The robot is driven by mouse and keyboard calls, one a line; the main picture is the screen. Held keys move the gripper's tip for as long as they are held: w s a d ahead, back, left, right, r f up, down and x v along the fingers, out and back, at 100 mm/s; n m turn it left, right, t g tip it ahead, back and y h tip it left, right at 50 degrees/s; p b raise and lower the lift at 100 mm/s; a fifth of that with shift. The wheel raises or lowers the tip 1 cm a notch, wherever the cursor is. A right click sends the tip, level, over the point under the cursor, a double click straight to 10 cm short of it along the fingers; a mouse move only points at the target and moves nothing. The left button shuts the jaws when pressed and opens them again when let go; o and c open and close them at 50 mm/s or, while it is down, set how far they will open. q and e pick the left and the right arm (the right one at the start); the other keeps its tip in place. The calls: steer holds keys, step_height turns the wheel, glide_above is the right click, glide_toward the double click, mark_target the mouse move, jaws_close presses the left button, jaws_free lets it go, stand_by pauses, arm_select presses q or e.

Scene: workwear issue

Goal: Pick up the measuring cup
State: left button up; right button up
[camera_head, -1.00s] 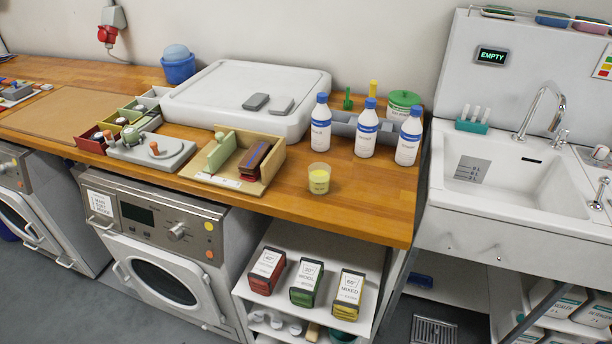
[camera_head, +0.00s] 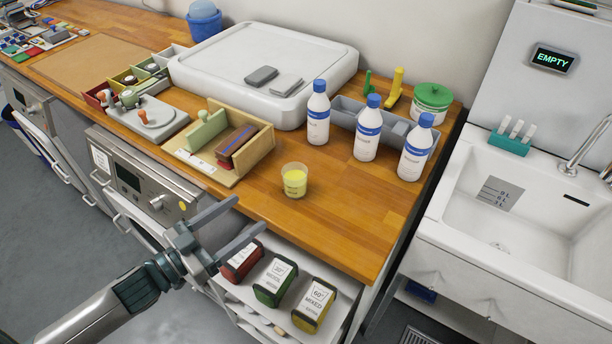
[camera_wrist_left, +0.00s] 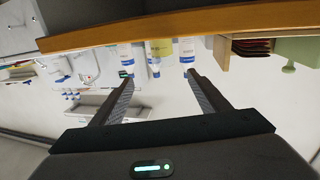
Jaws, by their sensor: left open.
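The measuring cup (camera_head: 294,181) is a small clear cup with yellow contents. It stands upright on the wooden worktop, near the front edge. In the left wrist view, which is upside down, the cup (camera_wrist_left: 160,47) shows between two white bottles. My left gripper (camera_head: 248,216) is open and empty, in front of the worktop edge, to the left of the cup and nearer me. In the left wrist view its two fingers (camera_wrist_left: 160,80) are apart, pointing toward the cup. My right gripper is not in view.
Three white bottles with blue caps, one of them here (camera_head: 366,130), stand behind and right of the cup. A wooden holder (camera_head: 200,165) sits to its left. Boxes (camera_head: 276,281) stand on the shelf below. The worktop right around the cup is clear.

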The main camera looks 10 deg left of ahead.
arm_select(q)
steer(key=p, duration=0.4)
glide_toward(287, 183)
steer(key=x, duration=0.6)
steer(key=shift+w+d+r, duration=0.1)
steer(key=shift+w+d, duration=0.05)
steer(key=shift+w, duration=0.05)
steer(key=shift+w+d, duration=0.35)
steer(key=shift+w, duration=0.15)
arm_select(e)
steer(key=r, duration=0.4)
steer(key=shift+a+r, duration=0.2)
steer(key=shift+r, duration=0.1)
arm_select(q)
steer(key=shift+w+p, duration=0.1)
steer(key=shift+p, duration=0.2)
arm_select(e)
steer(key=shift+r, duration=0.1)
